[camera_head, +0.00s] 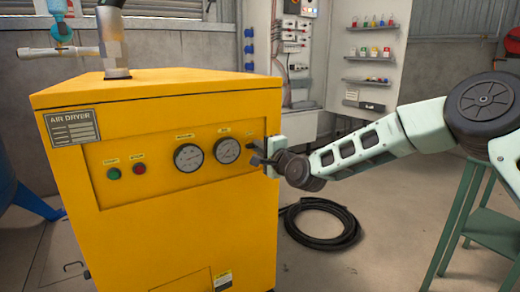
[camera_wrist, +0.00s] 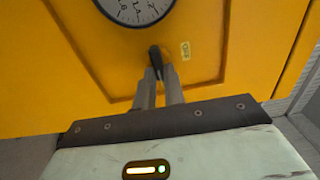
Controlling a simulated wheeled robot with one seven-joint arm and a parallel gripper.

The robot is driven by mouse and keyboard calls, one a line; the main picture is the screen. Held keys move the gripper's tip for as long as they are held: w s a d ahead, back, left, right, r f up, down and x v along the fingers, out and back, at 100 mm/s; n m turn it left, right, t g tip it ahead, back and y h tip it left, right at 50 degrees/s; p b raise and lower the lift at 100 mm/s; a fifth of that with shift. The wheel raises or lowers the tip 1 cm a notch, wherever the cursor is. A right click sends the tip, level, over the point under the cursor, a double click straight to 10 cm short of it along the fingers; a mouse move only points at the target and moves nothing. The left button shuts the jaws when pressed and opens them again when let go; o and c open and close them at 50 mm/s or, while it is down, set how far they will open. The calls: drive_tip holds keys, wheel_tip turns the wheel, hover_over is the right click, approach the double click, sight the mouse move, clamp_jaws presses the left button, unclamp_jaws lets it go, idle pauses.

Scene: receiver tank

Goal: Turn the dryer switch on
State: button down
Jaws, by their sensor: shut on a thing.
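The yellow air dryer (camera_head: 150,240) stands at the left of the head view. Its front panel bears the dryer switch, a small black handle (camera_wrist: 155,56) that shows in the wrist view below a round gauge. A small label (camera_wrist: 185,50) sits beside the switch on the right; its text is hard to read. My gripper (camera_head: 256,158) reaches the right edge of the panel from the right and hides most of the switch in the head view. In the wrist view my gripper (camera_wrist: 157,78) has its two fingers close together on the handle.
Two gauges (camera_head: 188,157) and a green and a red button (camera_head: 139,168) sit left of the switch. A black hose coil (camera_head: 322,224) lies on the floor. A green stand (camera_head: 485,205) is at the right. A pipe (camera_head: 113,45) rises from the dryer's top.

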drive_tip(key=shift+f, duration=0.1)
idle(0.3)
drive_tip(key=c, duration=1.5)
unclamp_jaws()
drive_tip(key=shift+s, duration=0.1)
drive_tip(key=p+v, duration=0.1)
drive_tip(key=v, duration=1.6)
drive_tip(key=shift+s+d+p, duration=0.1)
drive_tip(key=shift+d+p, duration=0.1)
drive_tip(key=shift+p, duration=0.15)
